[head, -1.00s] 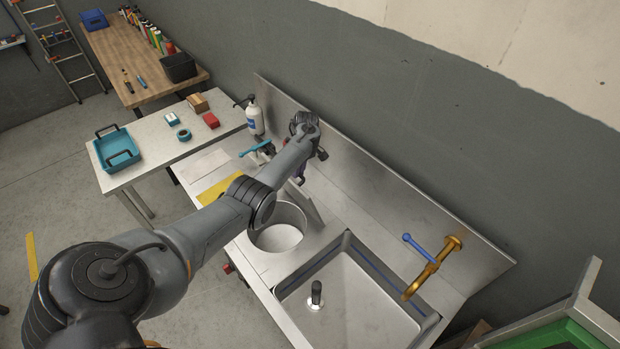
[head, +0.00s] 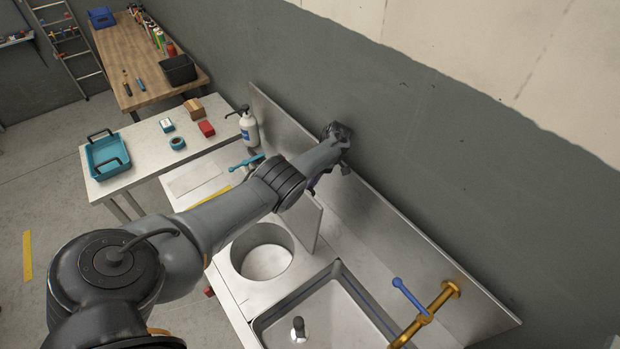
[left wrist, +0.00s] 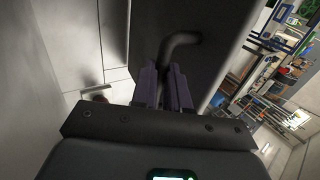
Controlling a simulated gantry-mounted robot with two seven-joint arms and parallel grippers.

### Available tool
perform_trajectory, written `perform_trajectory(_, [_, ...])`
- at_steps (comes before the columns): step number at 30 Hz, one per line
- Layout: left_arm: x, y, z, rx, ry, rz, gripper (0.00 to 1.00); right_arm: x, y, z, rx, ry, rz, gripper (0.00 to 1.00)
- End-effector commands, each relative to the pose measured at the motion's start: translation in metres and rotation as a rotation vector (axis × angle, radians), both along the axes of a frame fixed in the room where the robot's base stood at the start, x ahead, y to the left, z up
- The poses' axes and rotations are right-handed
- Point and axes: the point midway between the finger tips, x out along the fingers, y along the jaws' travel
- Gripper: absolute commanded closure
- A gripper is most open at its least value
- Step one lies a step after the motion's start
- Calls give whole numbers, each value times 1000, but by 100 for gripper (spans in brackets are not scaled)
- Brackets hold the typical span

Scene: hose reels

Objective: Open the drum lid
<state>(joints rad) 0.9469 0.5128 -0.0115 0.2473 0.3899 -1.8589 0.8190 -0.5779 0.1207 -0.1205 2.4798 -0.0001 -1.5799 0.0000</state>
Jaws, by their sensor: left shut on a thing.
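The drum is set in the steel counter, and its round opening (head: 262,252) shows a pale inside. The drum lid (head: 311,226) is a flat grey plate standing steeply tilted up at the far side of the opening. My left gripper (left wrist: 165,78) is shut on the dark bent lid handle (left wrist: 184,40) in the left wrist view, against the lid's dark face (left wrist: 225,25). In the head view my left arm reaches over the counter and hides most of the gripper and the handle. My right gripper is not in view.
A steel sink (head: 335,315) with a brass tap (head: 435,308) lies right of the opening. A steel backsplash (head: 400,240) rises close behind my left wrist. A pump bottle (head: 249,130) and a side table with a teal tray (head: 108,157) stand to the left.

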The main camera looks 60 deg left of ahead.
Motion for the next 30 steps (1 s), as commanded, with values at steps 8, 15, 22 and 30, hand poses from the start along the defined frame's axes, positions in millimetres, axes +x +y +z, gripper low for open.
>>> perform_trajectory(8, [-2,-3,-4,-6,9,1,100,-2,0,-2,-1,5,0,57])
perform_trajectory(15, [-1,-2,-3,-3,6,0,60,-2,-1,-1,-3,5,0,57])
perform_trajectory(22, [-1,-1,-1,-1,3,1,60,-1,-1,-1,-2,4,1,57])
perform_trajectory(30, [0,3,1,2,-15,1,60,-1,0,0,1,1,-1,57])
